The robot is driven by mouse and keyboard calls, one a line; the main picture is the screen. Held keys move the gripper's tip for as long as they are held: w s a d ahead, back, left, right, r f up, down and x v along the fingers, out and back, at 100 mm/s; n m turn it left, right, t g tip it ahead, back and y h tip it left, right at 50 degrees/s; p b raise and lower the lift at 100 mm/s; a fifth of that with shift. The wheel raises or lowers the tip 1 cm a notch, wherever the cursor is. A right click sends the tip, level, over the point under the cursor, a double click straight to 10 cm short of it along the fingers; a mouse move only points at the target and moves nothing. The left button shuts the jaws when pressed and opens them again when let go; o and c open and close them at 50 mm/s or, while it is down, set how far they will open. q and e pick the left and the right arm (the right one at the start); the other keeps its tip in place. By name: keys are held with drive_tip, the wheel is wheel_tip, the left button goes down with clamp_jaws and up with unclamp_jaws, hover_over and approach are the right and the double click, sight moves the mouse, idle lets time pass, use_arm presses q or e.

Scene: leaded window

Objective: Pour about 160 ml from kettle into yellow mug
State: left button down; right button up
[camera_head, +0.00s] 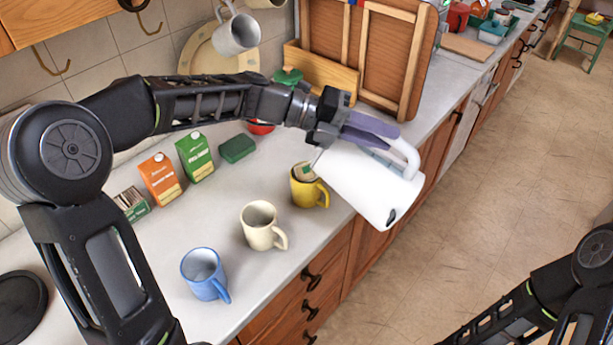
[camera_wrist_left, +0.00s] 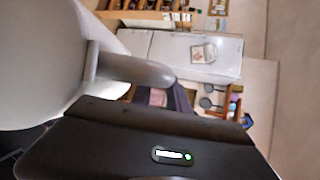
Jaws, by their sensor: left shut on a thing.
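The white kettle (camera_head: 365,187) is held in the air, tilted, beside and above the yellow mug (camera_head: 309,192). My left gripper (camera_head: 372,130) is shut on the kettle's handle. In the left wrist view the kettle (camera_wrist_left: 40,65) fills the left side, with its handle running toward the dark gripper fingers (camera_wrist_left: 178,98). The yellow mug stands upright on the counter, its handle to the right; something pale green shows at its mouth. I cannot see any liquid stream or the level in the mug. My right gripper is outside the view; only my right arm shows.
A cream mug (camera_head: 259,226) and a blue mug (camera_head: 204,274) stand nearer on the counter (camera_head: 215,225). Orange (camera_head: 160,180) and green (camera_head: 196,158) cartons and a green sponge-like block (camera_head: 237,148) are behind. A wooden board (camera_head: 388,60) leans at the wall. Mugs hang above.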

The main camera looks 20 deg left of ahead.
use_arm(q)
drive_tip(key=shift+a+r+b, duration=0.1)
drive_tip(key=shift+a+b, duration=0.05)
drive_tip(key=shift+b, duration=0.25)
drive_tip(key=shift+w+a+r+h+b, duration=0.1)
drive_tip(key=shift+a+r+h+b, duration=0.25)
drive_tip(key=shift+h+b, duration=0.1)
drive_tip(key=shift+a+r, duration=0.1)
drive_tip(key=shift+w+a+r+p, duration=0.1)
drive_tip(key=shift+a+r+p, duration=0.05)
drive_tip(key=shift+a+p, duration=0.35)
drive_tip(key=shift+a+h, duration=0.15)
drive_tip(key=shift+h, duration=0.1)
drive_tip(key=shift+d, duration=0.25)
